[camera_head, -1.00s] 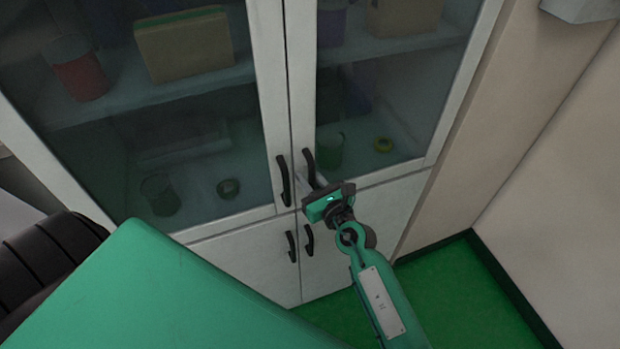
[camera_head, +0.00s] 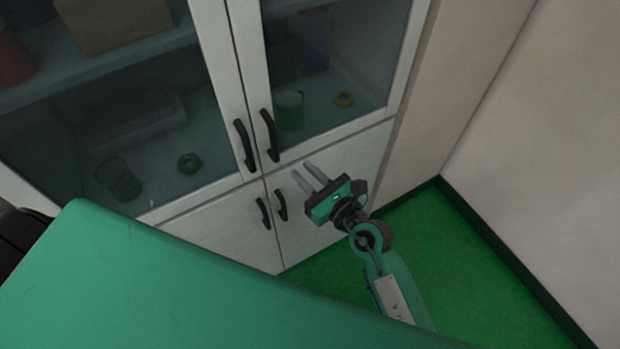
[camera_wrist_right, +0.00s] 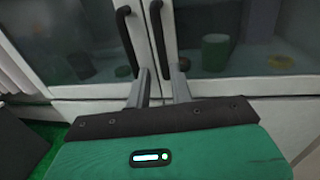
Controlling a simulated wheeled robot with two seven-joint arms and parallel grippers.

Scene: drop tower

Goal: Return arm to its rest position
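My right gripper (camera_head: 309,175) is in front of the cabinet, just below and to the right of the upper door handles in the head view. Its two grey fingers are apart with nothing between them. In the right wrist view the fingers (camera_wrist_right: 161,85) point toward the cabinet doors, near the lower ends of the two black upper handles. I cannot tell whether they touch anything, but they appear clear of the handles. My left gripper is not in view.
The white cabinet (camera_head: 225,222) has shut glass upper doors and shut lower doors with black handles (camera_head: 270,135). Behind the glass are a green cup (camera_head: 289,108) and a tape roll (camera_head: 344,99). A beige wall (camera_head: 530,150) and green floor (camera_head: 430,240) lie to the right.

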